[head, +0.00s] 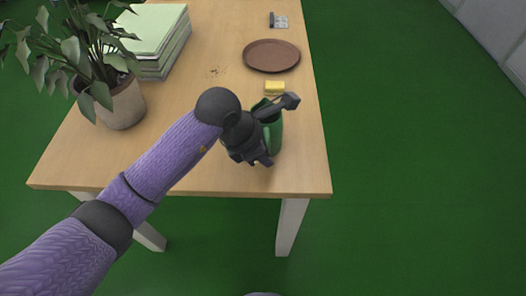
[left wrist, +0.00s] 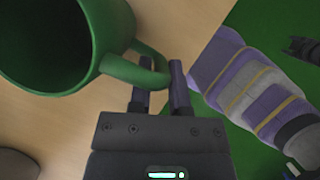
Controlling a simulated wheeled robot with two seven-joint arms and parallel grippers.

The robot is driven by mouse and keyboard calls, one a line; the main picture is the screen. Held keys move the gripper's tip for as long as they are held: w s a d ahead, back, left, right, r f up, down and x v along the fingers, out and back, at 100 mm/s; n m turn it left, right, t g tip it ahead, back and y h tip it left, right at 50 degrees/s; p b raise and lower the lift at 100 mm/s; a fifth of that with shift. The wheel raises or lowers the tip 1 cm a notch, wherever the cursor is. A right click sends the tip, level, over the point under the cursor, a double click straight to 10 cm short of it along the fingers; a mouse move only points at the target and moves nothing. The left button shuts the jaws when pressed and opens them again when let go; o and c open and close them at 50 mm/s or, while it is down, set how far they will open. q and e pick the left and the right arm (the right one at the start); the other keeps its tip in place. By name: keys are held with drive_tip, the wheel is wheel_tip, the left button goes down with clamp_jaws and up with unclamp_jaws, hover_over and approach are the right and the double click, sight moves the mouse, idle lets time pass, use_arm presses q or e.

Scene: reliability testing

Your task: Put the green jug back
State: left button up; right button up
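The green jug (head: 274,136) is near the right edge of the wooden table, partly hidden by my left gripper. Whether it rests on the table or is slightly raised is hard to tell. In the left wrist view the jug (left wrist: 121,22) shows its open mouth and its handle. My left gripper (left wrist: 161,84) has its two fingers close together on either side of the handle and looks shut on it. In the head view the left gripper (head: 266,133) is in front of the jug. A dark claw-like shape (left wrist: 302,48) at the left wrist view's right edge may be my right gripper; its fingers are unclear.
A yellow sponge (head: 275,88) lies just behind the jug, with a brown round tray (head: 271,56) beyond it. A potted plant (head: 122,106) and stacked green books (head: 152,38) stand at the left. A small grey item (head: 280,20) lies far back. The table's front middle is clear.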

use_arm(q)
drive_tip(key=o, duration=0.3)
drive_tip(key=shift+o, duration=0.2)
drive_tip(key=p+v, duration=0.4)
drive_tip(key=v, duration=0.8)
drive_tip(key=shift+p, duration=0.3)
use_arm(e)
drive_tip(key=shift+w+a+r, duration=0.1)
drive_tip(key=shift+w+r, duration=0.05)
drive_tip(key=shift+r, duration=0.6)
drive_tip(key=shift+w+a+r, duration=0.1)
drive_tip(key=shift+w+r, duration=0.05)
drive_tip(key=shift+r, duration=0.55)
drive_tip(key=shift+w+a+r, duration=0.1)
drive_tip(key=shift+w+r, duration=0.05)
drive_tip(key=shift+r, duration=0.6)
